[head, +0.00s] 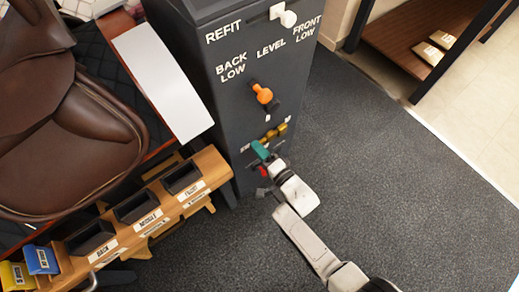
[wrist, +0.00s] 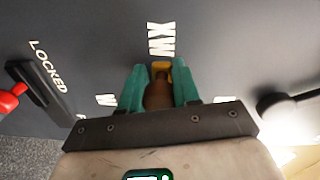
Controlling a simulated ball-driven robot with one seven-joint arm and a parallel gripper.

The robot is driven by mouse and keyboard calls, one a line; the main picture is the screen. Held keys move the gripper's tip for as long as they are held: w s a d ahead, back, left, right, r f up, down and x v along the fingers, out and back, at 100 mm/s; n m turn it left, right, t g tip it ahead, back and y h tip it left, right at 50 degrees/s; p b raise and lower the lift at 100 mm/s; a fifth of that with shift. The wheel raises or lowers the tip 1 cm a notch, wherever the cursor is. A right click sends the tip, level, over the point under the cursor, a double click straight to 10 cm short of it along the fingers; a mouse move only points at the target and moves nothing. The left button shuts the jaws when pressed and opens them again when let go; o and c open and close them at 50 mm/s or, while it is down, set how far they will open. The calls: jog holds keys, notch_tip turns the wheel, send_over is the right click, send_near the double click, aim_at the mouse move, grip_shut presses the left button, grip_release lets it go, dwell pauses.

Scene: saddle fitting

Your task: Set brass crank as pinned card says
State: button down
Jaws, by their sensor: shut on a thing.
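The brass crank (head: 269,134) is on the front of the dark cabinet (head: 215,75), below an orange-knobbed lever. In the wrist view its brown grip (wrist: 157,94) sits between the two teal fingers of my gripper (wrist: 159,92), with a yellow brass part (wrist: 164,67) behind it. My gripper, also in the head view (head: 262,152), is shut on this grip. White letters (wrist: 161,38), seen sideways, stand just beyond the crank; smaller marks lie on both sides. I cannot make out a pinned card with readable text.
An orange-knobbed lever (head: 262,93) stands above the crank, under BACK LOW, LEVEL and FRONT LOW. A red-knobbed lever (wrist: 12,98) is by LOCKED. A black knob (wrist: 276,100) is at right. A wooden rack (head: 150,215) with dark bins and a brown saddle (head: 60,130) are left. Grey floor is clear at right.

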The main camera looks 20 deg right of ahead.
jog(key=c, duration=0.8)
grip_release()
jog(key=p+v, duration=0.2)
jog(key=v, duration=0.8)
jog(key=shift+s+d, duration=0.15)
jog(key=shift+s, duration=0.25)
